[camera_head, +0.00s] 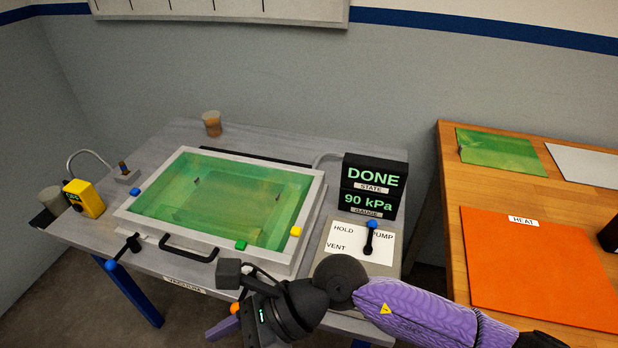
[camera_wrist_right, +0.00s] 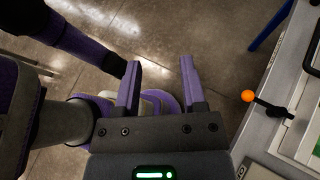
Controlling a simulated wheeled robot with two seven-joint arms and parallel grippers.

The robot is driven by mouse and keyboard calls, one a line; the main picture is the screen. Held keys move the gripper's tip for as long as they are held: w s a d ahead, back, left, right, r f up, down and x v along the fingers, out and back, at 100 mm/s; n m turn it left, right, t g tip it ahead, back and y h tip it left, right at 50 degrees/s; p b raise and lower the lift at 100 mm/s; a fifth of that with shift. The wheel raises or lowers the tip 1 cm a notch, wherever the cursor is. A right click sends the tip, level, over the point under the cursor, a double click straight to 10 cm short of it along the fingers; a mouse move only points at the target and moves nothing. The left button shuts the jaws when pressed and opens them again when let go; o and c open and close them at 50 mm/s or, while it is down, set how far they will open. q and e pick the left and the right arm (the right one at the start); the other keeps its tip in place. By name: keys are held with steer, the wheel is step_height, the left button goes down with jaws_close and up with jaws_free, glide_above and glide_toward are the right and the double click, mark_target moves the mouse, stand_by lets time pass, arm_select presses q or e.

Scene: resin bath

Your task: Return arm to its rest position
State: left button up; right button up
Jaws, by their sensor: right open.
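My right arm comes in from the right in the head view, and its gripper (camera_head: 222,328) hangs at the front edge of the grey table (camera_head: 75,228). In the right wrist view the two purple fingers (camera_wrist_right: 160,68) stand apart with nothing between them, above the floor. An orange knob on a black lever (camera_wrist_right: 248,96) is to the right of the fingers, apart from them; it also shows beside the gripper in the head view (camera_head: 235,308). My left gripper is not in view.
A framed bath with a green sheet (camera_head: 225,200) sits on the table. A display (camera_head: 372,183) reads DONE and 90 kPa. A blue-knobbed lever (camera_head: 371,236) stands on the HOLD/PUMP/VENT panel. A wooden table with an orange HEAT mat (camera_head: 535,265) is at right.

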steer(key=w+a+r+m+t+y, duration=0.1)
steer(key=w+r+m+t+y, duration=0.3)
steer(key=r+m+t+y, duration=0.65)
steer(key=w+d+r+m+t+h, duration=0.1)
steer(key=w+d+m+t+h, duration=0.3)
steer(key=m, duration=0.5)
steer(key=w+d+r+m+t+h, duration=0.25)
steer(key=m+t, duration=0.35)
steer(key=m, duration=0.3)
steer(key=w+d+f+m+h, duration=0.2)
steer(key=d+f+m+h, duration=0.95)
steer(key=m, duration=0.45)
steer(key=s+d+f+m+g+h, duration=0.2)
steer(key=s+d+f+m+g, duration=0.25)
steer(key=s+f+g, duration=0.35)
steer(key=s+d+f+m+g+h, duration=0.2)
steer(key=s+d+f+m+g, duration=0.3)
steer(key=s, duration=0.6)
step_height(320, 180, down, 18)
steer(key=s+a+g, duration=0.1)
steer(key=s+g, duration=0.1)
steer(key=s, duration=0.1)
steer(key=s+d+f, duration=0.3)
steer(key=s+f, duration=0.7)
steer(key=s, duration=0.2)
steer(key=shift+s, duration=0.25)
